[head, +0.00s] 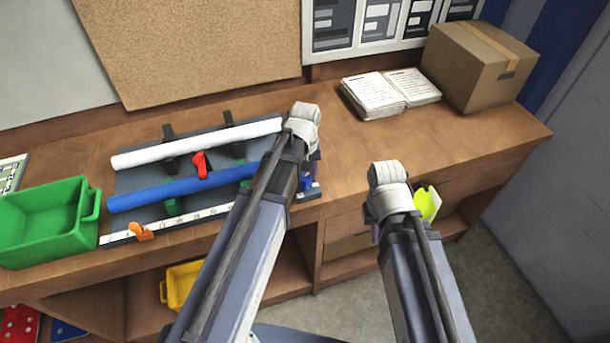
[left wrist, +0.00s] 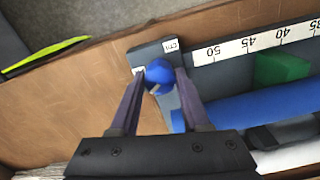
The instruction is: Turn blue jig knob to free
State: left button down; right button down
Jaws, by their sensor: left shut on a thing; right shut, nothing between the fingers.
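The blue jig knob (left wrist: 159,73) is round with a pale mark on its face, and stands on a grey end block (left wrist: 150,52) with small white labels. In the left wrist view it sits between the fingertips of my left gripper (left wrist: 158,82), which is shut on it. In the head view a bit of the blue knob (head: 306,183) shows just below my left gripper (head: 308,172); my arm hides part of the jig. My right gripper (head: 376,228) is shut and empty, in front of the bench edge; its fingers are mostly hidden by its wrist.
The jig holds a white tube (head: 195,144), a blue tube (head: 180,190), red and orange knobs (head: 201,165) and a white ruler (head: 185,220). A green bin (head: 45,222) stands left. An open book (head: 390,93) and cardboard box (head: 478,66) stand back right. A yellow bin (head: 180,285) sits below.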

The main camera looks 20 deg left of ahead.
aim_at(305, 177)
pick_arm(q)
jog(key=n, duration=0.5)
jog(key=shift+n, duration=0.4)
jog(key=n, duration=0.5)
jog(key=shift+n, duration=0.4)
jog(key=shift+c, duration=1.8)
grip_release()
jog(key=shift+r, duration=0.15)
notch_tip(305, 177, up, 8)
jog(key=p, duration=0.8)
jog(key=shift+f, duration=0.2)
